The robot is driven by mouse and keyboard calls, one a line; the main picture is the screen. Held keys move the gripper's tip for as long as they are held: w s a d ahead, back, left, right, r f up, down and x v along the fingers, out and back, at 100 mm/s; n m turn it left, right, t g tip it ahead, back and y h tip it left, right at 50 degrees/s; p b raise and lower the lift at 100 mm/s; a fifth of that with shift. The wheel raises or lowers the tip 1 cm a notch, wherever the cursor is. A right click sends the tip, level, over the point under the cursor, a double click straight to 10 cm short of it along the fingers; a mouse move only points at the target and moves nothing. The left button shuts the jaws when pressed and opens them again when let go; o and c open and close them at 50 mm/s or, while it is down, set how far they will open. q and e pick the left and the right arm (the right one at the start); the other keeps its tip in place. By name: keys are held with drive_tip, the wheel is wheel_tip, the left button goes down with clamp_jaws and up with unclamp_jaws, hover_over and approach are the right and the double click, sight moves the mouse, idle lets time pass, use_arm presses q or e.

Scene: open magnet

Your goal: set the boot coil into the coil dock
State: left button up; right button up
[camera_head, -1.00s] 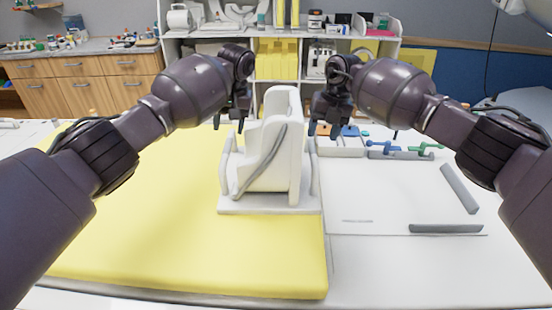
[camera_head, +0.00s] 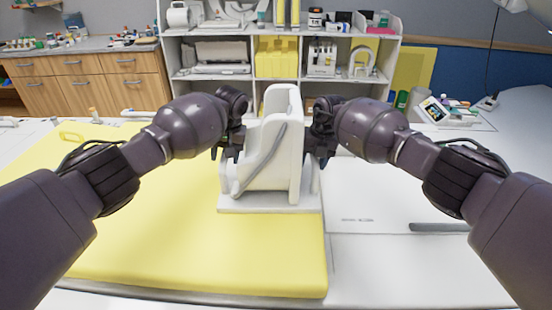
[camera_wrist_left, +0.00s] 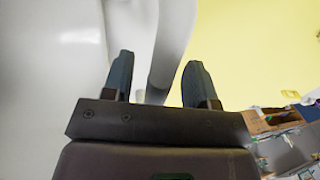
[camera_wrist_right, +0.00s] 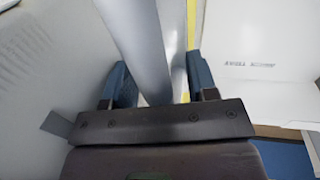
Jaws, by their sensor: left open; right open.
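The boot coil (camera_head: 265,160) is a white boot-shaped shell on a flat base, with a rail on each side. It stands upright on the yellow pad (camera_head: 200,255), near its right edge. My left gripper (camera_head: 230,155) is open at the coil's left side; in the left wrist view its fingers lie either side of a side rail (camera_wrist_left: 172,50). My right gripper (camera_head: 322,155) is open at the right side; in the right wrist view its fingers straddle the other rail (camera_wrist_right: 145,45). A grey bar (camera_head: 438,227) on the white surface at right may belong to the coil dock; my right arm hides the rest.
The white tabletop (camera_head: 370,255) right of the pad is clear near its front. A shelf unit (camera_head: 280,85) stands behind the table. A tablet-like device (camera_head: 434,109) lies at the back right.

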use_arm(q)
drive_tip(key=shift+f, duration=0.1)
drive_tip(key=shift+c, duration=0.2)
use_arm(e)
drive_tip(key=shift+c, duration=0.2)
use_arm(q)
drive_tip(key=c, duration=0.9)
use_arm(e)
drive_tip(key=c, duration=0.9)
use_arm(q)
clamp_jaws()
use_arm(e)
clamp_jaws()
use_arm(q)
drive_tip(key=shift+a, duration=0.1)
use_arm(e)
drive_tip(key=shift+d, duration=0.1)
use_arm(q)
drive_tip(key=shift+w, duration=0.15)
use_arm(e)
drive_tip(key=shift+w, duration=0.15)
